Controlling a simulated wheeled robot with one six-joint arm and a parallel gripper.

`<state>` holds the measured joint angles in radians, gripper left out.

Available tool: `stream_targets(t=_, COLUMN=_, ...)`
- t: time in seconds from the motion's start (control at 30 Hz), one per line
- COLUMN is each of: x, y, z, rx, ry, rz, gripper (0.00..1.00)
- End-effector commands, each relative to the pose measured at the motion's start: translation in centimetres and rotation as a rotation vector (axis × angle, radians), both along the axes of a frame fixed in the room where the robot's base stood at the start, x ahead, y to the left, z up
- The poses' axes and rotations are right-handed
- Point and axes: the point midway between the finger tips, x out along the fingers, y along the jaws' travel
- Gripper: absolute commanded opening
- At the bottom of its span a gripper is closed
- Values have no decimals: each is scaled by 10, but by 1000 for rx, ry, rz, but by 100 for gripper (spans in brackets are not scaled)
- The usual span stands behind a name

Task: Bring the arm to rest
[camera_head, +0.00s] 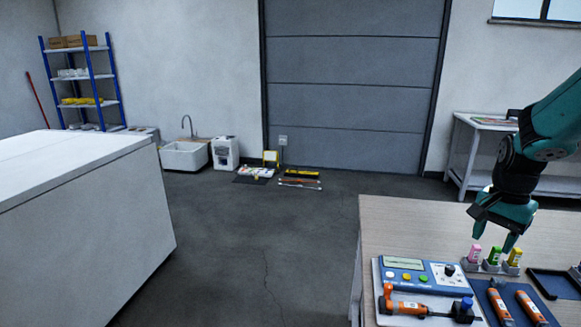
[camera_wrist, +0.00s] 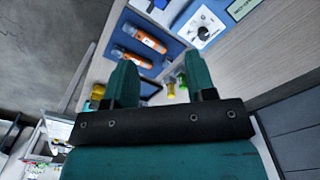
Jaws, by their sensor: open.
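My arm comes in from the right in the head view. My gripper (camera_head: 494,240) hangs over the wooden table (camera_head: 400,222), fingers pointing down, just above a row of small vials. In the wrist view my gripper (camera_wrist: 155,75) shows two teal fingers spread apart with nothing between them. The row holds a pink vial (camera_head: 474,254), a green vial (camera_head: 494,255) and a yellow vial (camera_head: 514,256) in small grey holders. I cannot tell the exact gap between the fingertips and the vials.
A dark tray (camera_head: 556,285) is at the right. A white counter (camera_head: 90,220) stands left, with open floor (camera_head: 255,225) between.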

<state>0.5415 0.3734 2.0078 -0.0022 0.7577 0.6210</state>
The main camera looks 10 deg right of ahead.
Motion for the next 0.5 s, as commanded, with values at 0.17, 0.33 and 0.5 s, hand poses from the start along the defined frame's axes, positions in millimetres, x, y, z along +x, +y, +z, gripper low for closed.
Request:
stream_targets(t=0.17, x=6, y=70, z=27, rx=30, ry=-51, rz=269, gripper=51)
stream_targets(t=0.33, x=-22, y=195, z=66, rx=97, ry=-141, rz=788, gripper=51)
stream_targets(t=0.5, x=-91, y=294, z=91, rx=176, ry=-233, rz=1303, gripper=51)
